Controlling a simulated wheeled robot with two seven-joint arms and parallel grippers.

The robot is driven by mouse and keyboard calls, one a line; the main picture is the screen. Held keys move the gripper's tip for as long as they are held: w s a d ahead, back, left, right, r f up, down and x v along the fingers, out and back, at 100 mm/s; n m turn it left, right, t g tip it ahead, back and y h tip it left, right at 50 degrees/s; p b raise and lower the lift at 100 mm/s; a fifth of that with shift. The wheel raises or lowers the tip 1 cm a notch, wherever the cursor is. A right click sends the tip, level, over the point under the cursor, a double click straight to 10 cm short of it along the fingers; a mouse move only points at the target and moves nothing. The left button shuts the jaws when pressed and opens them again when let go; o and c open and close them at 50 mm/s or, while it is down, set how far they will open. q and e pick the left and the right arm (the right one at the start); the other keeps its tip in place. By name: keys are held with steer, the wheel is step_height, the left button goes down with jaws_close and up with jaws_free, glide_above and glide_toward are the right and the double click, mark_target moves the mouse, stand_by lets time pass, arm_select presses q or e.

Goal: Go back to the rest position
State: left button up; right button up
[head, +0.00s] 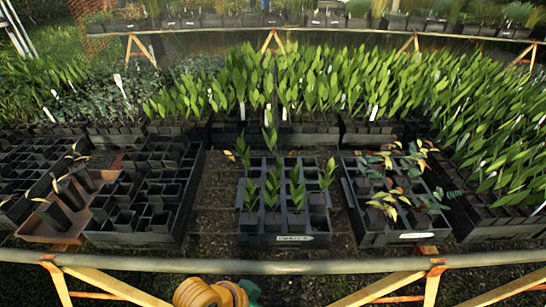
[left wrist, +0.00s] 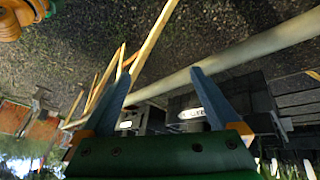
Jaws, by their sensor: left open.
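My left gripper (left wrist: 162,72) shows in the left wrist view. Its two blue-grey fingers stand wide apart with nothing between them. In that view the pale rail (left wrist: 250,45) runs across beyond the fingers, with dark trays behind it. In the head view only an orange and green part of my own arm shows at the bottom edge, in front of the rail (head: 340,266); the fingers are not visible there. My right gripper is in neither view.
Behind the rail stand a centre tray (head: 285,239) with several green seedlings, a right tray (head: 400,240) with yellowing plants and a left tray (head: 130,240) of mostly empty pots. A brown tray (head: 45,232) holds tilted tubes at far left. Dense green plants fill the back.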

arm_select(q)
steer(key=s+a+f+n+y, duration=0.1)
steer(key=s+a+n+y, duration=0.25)
steer(key=a, duration=0.45)
steer(key=s+a+f+n+y, duration=0.2)
steer(key=s+a+n, duration=0.15)
steer(key=a, duration=0.45)
step_height(320, 180, down, 17)
steer(key=s+d+m, duration=0.1)
steer(key=s, duration=0.1)
steer(key=s+a+f+g, duration=0.1)
steer(key=s+a+f, duration=0.1)
steer(key=s+f, duration=0.8)
steer(key=shift+s+m+g, duration=0.3)
steer(key=shift+s+g, duration=0.1)
steer(key=shift+s, duration=0.55)
steer(key=shift+h, duration=0.25)
